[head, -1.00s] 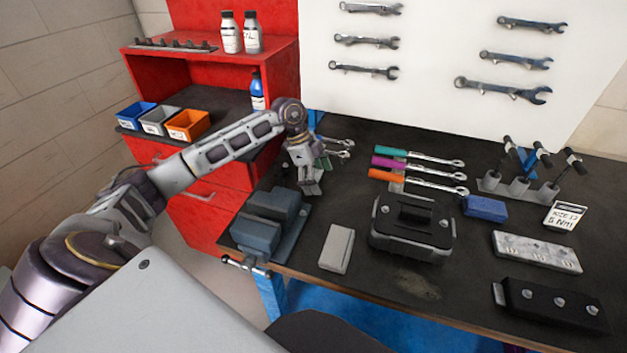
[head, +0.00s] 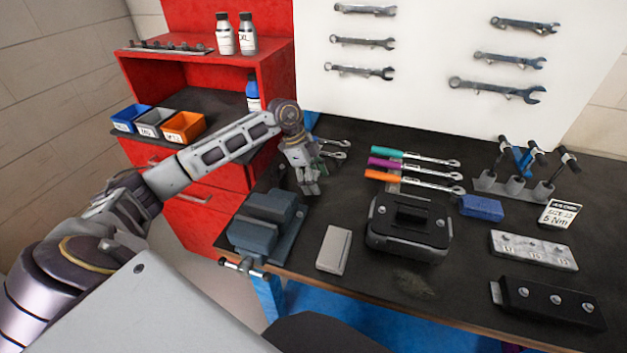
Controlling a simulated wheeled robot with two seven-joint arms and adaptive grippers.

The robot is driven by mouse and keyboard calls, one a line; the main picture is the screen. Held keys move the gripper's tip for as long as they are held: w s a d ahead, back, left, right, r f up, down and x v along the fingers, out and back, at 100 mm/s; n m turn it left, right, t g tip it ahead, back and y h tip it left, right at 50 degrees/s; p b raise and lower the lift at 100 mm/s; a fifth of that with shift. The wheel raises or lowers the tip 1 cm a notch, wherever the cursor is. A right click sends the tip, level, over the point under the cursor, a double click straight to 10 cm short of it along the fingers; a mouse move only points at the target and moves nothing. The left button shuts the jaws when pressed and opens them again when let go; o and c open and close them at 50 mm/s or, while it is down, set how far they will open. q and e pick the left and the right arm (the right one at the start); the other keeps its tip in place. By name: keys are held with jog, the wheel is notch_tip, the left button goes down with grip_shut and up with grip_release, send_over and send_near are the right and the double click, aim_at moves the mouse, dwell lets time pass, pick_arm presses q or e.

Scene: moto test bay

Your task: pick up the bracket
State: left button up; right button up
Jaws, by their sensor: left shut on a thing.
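My left gripper (head: 310,187) is low over the back left of the dark workbench (head: 345,190), just behind the blue-grey vise. It is shut on a small grey piece, which I take to be the bracket. The fingers hide most of that piece, so its shape is not clear. I cannot tell whether it touches the bench top. My right gripper is not in view.
The vise (head: 266,224) stands in front of my left gripper. A grey block (head: 334,250) and a black case (head: 409,228) lie to the right. Coloured bins (head: 183,127) stand on the red cabinet.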

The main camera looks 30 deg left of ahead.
pick_arm(q)
jog(key=shift+r, duration=0.55)
notch_tip(320, 180, up, 27)
jog(key=shift+p, duration=0.4)
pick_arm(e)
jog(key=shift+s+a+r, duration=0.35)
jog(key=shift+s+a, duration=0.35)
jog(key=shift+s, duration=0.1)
